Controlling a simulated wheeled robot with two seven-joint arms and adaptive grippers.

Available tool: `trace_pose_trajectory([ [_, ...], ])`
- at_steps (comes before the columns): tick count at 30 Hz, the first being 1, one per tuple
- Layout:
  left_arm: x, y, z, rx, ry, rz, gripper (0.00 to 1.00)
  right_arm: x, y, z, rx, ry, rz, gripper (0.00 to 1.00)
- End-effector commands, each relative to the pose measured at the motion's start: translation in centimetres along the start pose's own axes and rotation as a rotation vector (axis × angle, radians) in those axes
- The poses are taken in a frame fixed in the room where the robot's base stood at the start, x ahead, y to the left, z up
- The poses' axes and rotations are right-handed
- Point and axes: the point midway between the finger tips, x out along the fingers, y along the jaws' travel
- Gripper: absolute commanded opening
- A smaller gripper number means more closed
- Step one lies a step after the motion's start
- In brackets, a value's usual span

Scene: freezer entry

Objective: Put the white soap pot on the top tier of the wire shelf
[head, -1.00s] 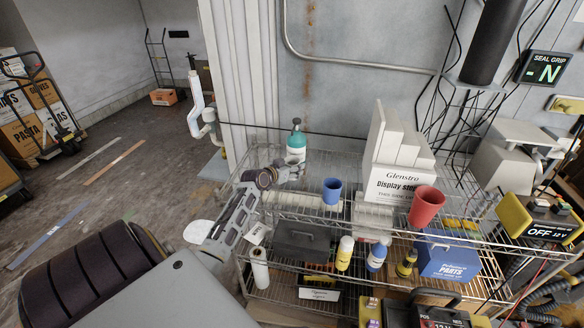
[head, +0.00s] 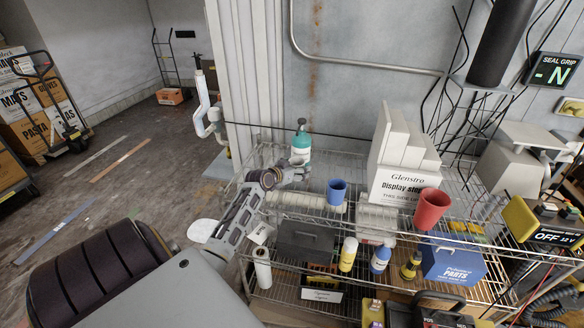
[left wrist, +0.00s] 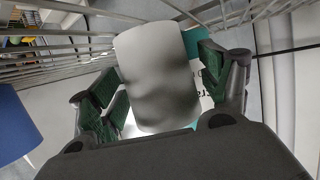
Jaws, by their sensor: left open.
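The white soap pot (left wrist: 158,75) is a plain, pale cylinder in the left wrist view. It lies between the spread, green-padded fingers of my left gripper (left wrist: 155,88). In the head view my left gripper (head: 297,174) is over the left part of the top tier of the wire shelf (head: 350,161). The pot is hard to make out there. The tier's wires show at the pot's far end in the wrist view. I cannot tell whether it touches them. My right gripper is not in view.
A teal and white pump bottle (head: 301,146) stands just behind my left gripper. A blue cup (head: 336,191) is close on its right. A red cup (head: 431,208) and a white stepped display block (head: 400,178) stand farther right. Lower tiers hold bottles and boxes.

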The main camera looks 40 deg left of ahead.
Motion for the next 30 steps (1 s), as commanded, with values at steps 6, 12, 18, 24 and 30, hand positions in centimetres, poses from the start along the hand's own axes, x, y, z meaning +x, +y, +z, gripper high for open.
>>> trace_pose_trajectory([
  [6,-0.5,0.0,-0.2,0.000,0.000,0.000,0.78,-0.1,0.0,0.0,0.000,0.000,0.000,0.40],
  [12,-1.9,0.0,-0.1,0.002,0.000,0.000,0.78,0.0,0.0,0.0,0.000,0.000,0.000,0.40],
  [18,-3.6,0.0,-0.1,0.002,0.000,-0.001,0.78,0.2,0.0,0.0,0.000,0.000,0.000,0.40],
  [24,-5.4,0.0,-0.1,0.001,-0.001,0.000,0.78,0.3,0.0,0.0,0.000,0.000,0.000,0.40],
  [30,-7.2,-0.1,-0.1,0.001,0.000,-0.001,0.78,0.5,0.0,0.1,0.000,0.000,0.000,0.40],
])
